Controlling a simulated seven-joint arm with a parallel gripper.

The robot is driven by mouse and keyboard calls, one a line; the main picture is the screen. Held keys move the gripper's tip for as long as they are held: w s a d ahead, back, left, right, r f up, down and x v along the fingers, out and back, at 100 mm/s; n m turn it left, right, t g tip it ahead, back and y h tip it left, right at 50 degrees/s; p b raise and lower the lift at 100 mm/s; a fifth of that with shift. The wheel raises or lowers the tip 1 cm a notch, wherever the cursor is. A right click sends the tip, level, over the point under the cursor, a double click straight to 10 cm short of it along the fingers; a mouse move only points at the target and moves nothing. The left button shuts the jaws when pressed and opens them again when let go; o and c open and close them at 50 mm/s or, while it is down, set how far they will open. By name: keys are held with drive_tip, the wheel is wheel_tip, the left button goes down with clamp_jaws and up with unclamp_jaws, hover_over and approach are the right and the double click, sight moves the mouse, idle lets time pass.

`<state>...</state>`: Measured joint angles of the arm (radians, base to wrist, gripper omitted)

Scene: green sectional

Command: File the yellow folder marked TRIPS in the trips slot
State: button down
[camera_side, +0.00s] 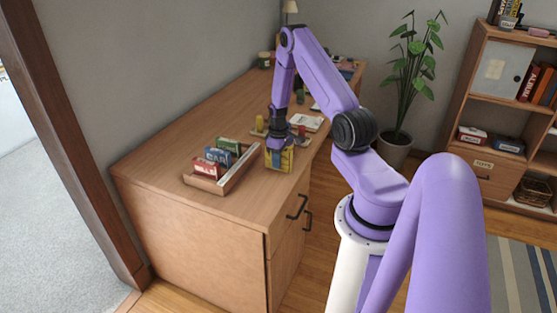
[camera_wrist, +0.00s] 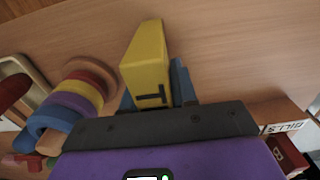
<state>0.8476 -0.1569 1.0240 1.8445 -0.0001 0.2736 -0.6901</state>
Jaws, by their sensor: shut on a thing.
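My gripper (camera_side: 278,143) is shut on the yellow folder (camera_side: 280,160), beside the right end of the wooden rack, near the desk's front edge. In the wrist view the yellow folder (camera_wrist: 148,58) is a thick block between blue fingertips, with a dark letter like a T showing; the rest of its marking is hidden. I cannot tell whether its bottom touches the desk. The slotted rack (camera_side: 238,172) holds a red folder (camera_side: 206,168), a blue folder (camera_side: 217,156) and a green folder (camera_side: 229,145). In the wrist view a rack label (camera_wrist: 285,127) seems to read BILLS.
The wooden desk (camera_side: 150,160) is bare at the left. Colorful rings (camera_wrist: 78,95) lie left of the folder in the wrist view. Small items and a paper (camera_side: 306,122) lie behind my gripper. A potted plant (camera_side: 395,150) and a shelf (camera_side: 480,100) stand beyond the desk.

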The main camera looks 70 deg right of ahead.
drive_tip(key=shift+f, duration=0.15)
drive_tip(key=c, duration=0.9)
unclamp_jaws()
